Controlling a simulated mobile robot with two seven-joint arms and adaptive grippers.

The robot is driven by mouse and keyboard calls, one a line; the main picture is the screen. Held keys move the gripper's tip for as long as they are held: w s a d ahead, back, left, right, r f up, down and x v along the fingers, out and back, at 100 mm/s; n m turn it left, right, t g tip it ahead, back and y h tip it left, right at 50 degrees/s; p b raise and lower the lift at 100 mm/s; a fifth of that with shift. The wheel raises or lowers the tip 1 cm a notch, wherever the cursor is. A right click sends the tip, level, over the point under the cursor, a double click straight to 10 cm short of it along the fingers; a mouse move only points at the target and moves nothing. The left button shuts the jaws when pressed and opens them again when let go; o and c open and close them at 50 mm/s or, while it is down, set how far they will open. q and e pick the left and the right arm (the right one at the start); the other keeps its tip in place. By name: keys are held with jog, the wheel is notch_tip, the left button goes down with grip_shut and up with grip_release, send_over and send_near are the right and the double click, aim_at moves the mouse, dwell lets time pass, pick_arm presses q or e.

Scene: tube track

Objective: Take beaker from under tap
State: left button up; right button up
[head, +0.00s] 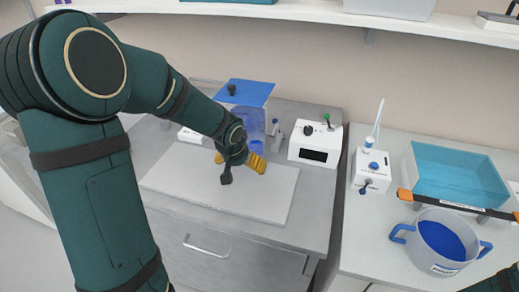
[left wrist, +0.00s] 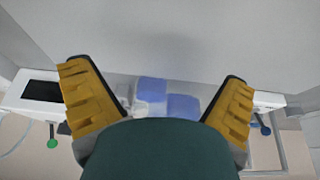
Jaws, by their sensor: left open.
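My left gripper (head: 240,160) is open over the white mat (head: 192,190), in front of the tank (head: 250,118) with blue liquid and a flat blue lid (head: 245,92). In the left wrist view its two yellow-padded fingers (left wrist: 155,80) stand wide apart with nothing held between them. Two blue patches show beyond the fingers in that view, partly hidden by my own green link. I cannot tell which of them belongs to the beaker. In the head view my gripper and wrist hide the space under the tap. My right gripper is not in view.
A white box with a green knob (head: 315,143) stands right of the tank. On the right bench are a white device (head: 371,172), a teal basin (head: 450,174), an orange-ended bar (head: 455,205) and a blue-handled pot (head: 438,243). A shelf (head: 270,12) runs above.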

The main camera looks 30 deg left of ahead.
aim_at(254, 140)
pick_arm(q)
jog(key=w, duration=0.2)
jog(key=w+a, duration=0.1)
jog(key=w, duration=0.4)
jog(key=shift+w+a+r, duration=0.1)
jog(key=shift+w+a, duration=0.3)
jog(key=w, duration=0.3)
jog(key=shift+w+a, duration=0.3)
jog(key=shift+a, duration=0.05)
jog(key=shift+b+x, duration=0.45)
jog(key=shift+x, duration=0.4)
jog(key=shift+w+f, duration=0.15)
jog(key=shift+f, duration=0.5)
jog(key=shift+r, duration=0.1)
jog(key=shift+c, duration=0.3)
jog(key=c, duration=1.1)
